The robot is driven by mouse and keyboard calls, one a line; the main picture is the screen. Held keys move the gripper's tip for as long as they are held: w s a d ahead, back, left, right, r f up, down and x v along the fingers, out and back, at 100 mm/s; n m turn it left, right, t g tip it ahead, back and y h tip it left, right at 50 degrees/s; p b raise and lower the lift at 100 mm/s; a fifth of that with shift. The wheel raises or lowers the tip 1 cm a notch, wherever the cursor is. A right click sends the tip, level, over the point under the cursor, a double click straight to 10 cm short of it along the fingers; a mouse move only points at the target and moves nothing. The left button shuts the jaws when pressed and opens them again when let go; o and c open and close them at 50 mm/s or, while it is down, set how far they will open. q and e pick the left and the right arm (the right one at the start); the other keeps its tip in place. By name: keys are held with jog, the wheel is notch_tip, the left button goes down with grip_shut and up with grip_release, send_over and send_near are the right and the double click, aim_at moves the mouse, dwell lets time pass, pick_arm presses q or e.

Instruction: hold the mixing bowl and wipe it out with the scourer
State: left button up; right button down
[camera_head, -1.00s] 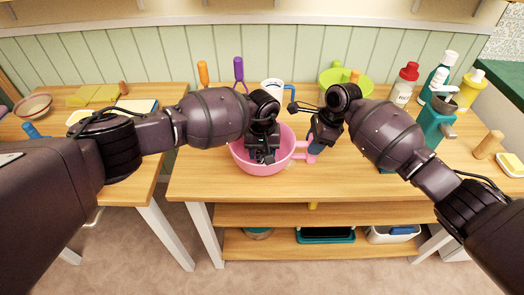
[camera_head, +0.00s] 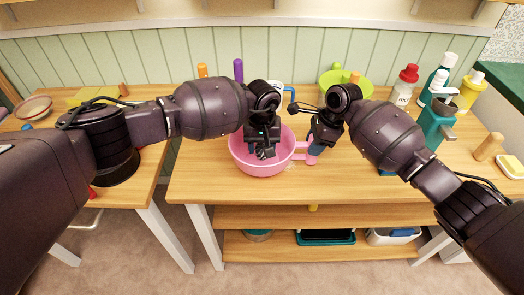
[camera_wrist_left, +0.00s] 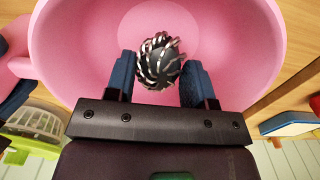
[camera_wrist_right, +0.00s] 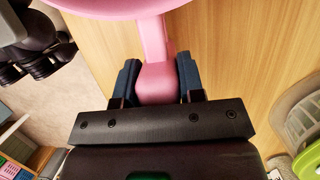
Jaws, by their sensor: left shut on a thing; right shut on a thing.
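The pink mixing bowl (camera_head: 240,158) stands upright on the wooden table, its handle pointing right. My right gripper (camera_head: 314,152) is shut on the bowl's handle; the handle shows between its fingers in the right wrist view (camera_wrist_right: 156,80). My left gripper (camera_head: 263,150) is inside the bowl, fingers down, shut on the scourer. The scourer is a dark, round ball of metal coils, clear between the fingers in the left wrist view (camera_wrist_left: 160,62). Whether it touches the bowl's inner wall I cannot tell. The bowl's far side is partly hidden by my left arm.
A white mug (camera_head: 275,88) and a lime green colander (camera_head: 350,78) stand behind the bowl. A red-capped bottle (camera_head: 404,86), teal bottles and a yellow bottle (camera_head: 468,92) are at the right. The table front (camera_head: 350,185) is clear.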

pick_arm(q)
jog(key=shift+r, duration=4.3)
pick_arm(e)
jog(key=shift+f, duration=0.15)
jog(key=c, duration=0.6)
grip_release()
jog(key=shift+c, duration=0.2)
jog(key=v, duration=0.7)
jog(key=shift+r, duration=0.2)
jog(key=shift+d, duration=0.15)
jog(key=v, duration=1.2)
